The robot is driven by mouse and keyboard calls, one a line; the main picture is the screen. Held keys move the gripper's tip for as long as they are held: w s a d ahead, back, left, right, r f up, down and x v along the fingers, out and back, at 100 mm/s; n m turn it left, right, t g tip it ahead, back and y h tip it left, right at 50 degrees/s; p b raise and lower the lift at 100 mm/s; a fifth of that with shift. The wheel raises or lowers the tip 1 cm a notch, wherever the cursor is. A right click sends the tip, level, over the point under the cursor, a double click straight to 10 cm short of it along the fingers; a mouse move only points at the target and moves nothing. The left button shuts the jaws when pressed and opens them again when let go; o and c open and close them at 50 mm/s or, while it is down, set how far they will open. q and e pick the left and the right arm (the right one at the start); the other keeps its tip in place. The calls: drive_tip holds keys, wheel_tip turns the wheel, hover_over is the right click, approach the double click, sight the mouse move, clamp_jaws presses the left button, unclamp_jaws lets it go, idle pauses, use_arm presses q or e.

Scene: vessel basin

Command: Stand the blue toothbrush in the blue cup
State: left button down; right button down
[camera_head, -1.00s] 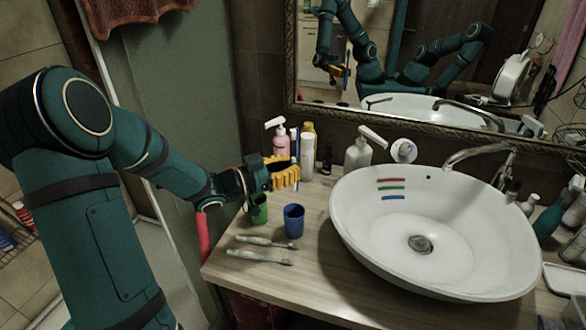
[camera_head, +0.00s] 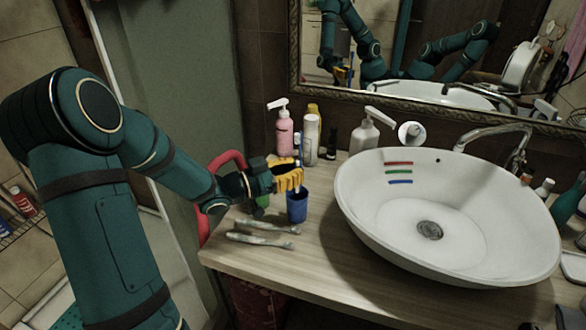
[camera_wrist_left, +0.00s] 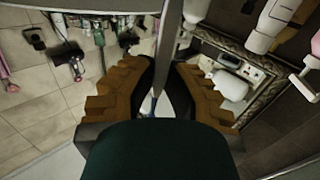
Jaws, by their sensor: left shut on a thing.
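The blue toothbrush (camera_head: 298,150) stands about upright in my left gripper (camera_head: 292,180), its upper part showing above the yellow fingers. In the left wrist view the toothbrush (camera_wrist_left: 169,45) is a blurred grey-blue strip between the fingers (camera_wrist_left: 158,90). The blue cup (camera_head: 297,208) stands upright on the counter directly below the fingers, which overlap its rim in the head view. The brush's lower end is hidden by fingers and cup, so I cannot tell how far it is inside. My right gripper is not in view.
A green cup (camera_head: 261,203) is mostly hidden behind my left gripper. Two other toothbrushes lie on the counter (camera_head: 320,250) in front. A pink pump bottle (camera_head: 284,133) and a white pump bottle (camera_head: 364,136) stand behind. The white basin (camera_head: 390,225) is at the right.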

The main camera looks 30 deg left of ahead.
use_arm(q)
drive_tip(key=shift+f+b, duration=0.7)
drive_tip(key=shift+f, duration=1.65)
drive_tip(key=c, duration=0.9)
unclamp_jaws()
drive_tip(key=shift+c, duration=0.2)
drive_tip(key=v, duration=1.2)
